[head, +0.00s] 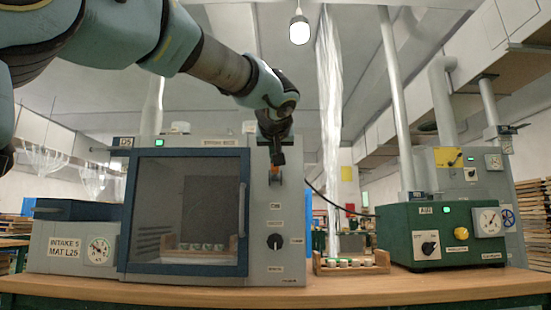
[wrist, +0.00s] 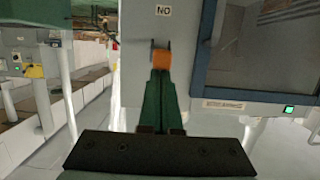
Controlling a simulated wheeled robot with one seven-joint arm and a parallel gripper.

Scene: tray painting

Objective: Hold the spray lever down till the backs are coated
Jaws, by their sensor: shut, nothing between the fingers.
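The grey spray booth (head: 262,255) stands on the bench with its blue-framed door (head: 190,268) shut. Through the glass, a wooden tray (head: 184,235) holds several small pale pieces (head: 207,247). The small orange lever (head: 275,172) sits high on the panel right of the door; it also shows in the wrist view (wrist: 161,58). My gripper (head: 277,163) is shut and empty, pointing down with its fingertips at the lever. In the wrist view my gripper (wrist: 160,76) meets the orange part's edge. I cannot tell whether it presses. No spray is visible behind the glass.
A dark knob (head: 275,242) is lower on the panel. Right of the booth, a second wooden tray (head: 374,268) holds several pale pieces. A green box with a dial (head: 440,228) stands farther right. The bench's front strip (head: 330,291) is clear.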

